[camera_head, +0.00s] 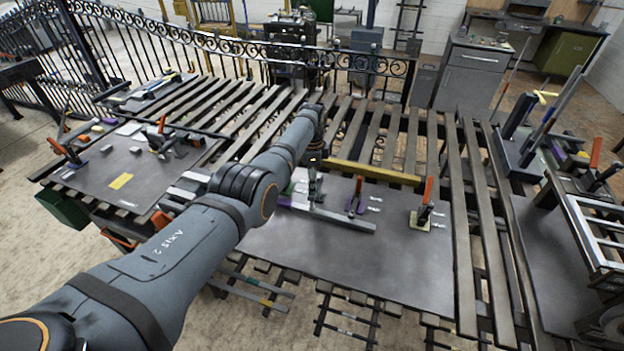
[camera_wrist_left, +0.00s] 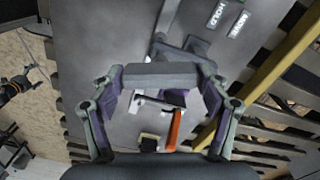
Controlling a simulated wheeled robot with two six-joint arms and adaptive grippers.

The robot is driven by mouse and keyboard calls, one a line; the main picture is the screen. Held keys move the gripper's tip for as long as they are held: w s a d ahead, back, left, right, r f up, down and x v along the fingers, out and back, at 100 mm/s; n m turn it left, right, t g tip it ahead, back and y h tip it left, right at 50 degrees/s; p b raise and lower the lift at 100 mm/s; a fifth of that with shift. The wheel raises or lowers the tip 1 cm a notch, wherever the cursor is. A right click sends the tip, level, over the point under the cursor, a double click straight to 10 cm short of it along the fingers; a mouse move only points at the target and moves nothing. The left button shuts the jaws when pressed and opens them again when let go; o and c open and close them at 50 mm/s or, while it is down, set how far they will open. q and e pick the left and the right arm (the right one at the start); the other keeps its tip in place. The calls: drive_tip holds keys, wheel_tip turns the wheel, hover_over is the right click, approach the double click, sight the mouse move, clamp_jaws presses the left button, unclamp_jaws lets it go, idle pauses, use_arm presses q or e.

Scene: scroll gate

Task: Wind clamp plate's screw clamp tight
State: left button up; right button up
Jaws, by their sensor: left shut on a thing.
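A flat grey plate (camera_head: 350,262) lies on the slatted table in the head view. My left gripper (camera_head: 313,188) is over its upper left part, pointing down. In the left wrist view the gripper (camera_wrist_left: 162,78) is shut on a dark grey bar-shaped piece (camera_wrist_left: 160,76), which spans between the fingertips. I take this piece for the screw clamp's handle, but cannot make out its screw or the contact below. A flat grey bar (camera_head: 335,217) lies on the plate beside the gripper. My right gripper is not in view.
An orange-handled clamp (camera_head: 425,203) stands on the plate's right part; a purple and orange clamp (camera_head: 356,198) stands nearer the gripper. A yellow strip (camera_head: 372,172) runs behind the plate. Another plate with tools (camera_head: 125,180) lies at left. The plate's front is clear.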

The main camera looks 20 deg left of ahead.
use_arm(q)
drive_tip(key=shift+w+r+m, duration=0.2)
drive_tip(key=shift+r+m, duration=0.15)
drive_tip(key=shift+m, duration=0.65)
drive_tip(key=o, duration=1)
drive_tip(key=shift+o, duration=0.7)
drive_tip(key=shift+s+f, duration=0.15)
wheel_tip(320, 180, up, 12)
